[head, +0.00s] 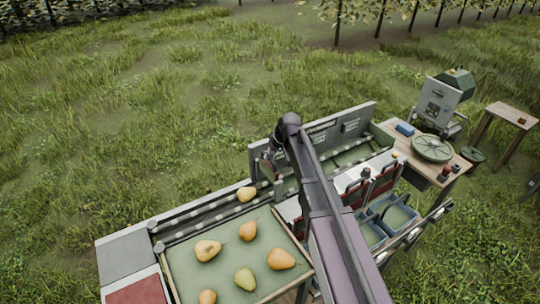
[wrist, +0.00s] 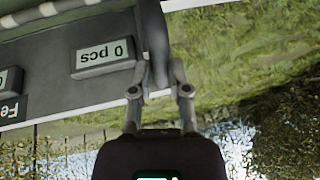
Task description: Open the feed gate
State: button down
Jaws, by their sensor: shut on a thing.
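In the wrist view, my gripper (wrist: 158,76) is shut on a narrow grey upright piece, which I take to be the feed gate (wrist: 156,40), at the end of a grey panel. In the head view, my gripper (head: 272,160) is over the left end of the sorting line, near its back wall, partly hidden by my arm. The gate cannot be made out there. Several pears lie on the green feed tray (head: 190,282).
The back wall (head: 355,119) carries small display boxes; one (wrist: 106,56) reads "0 pcs" upside down in the wrist view. Blue crates (head: 372,234) stand on the right. Open grass lies behind.

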jog(key=shift+r, duration=0.35)
jog(key=c, duration=0.6)
grip_release()
jog(key=shift+f, duration=0.2)
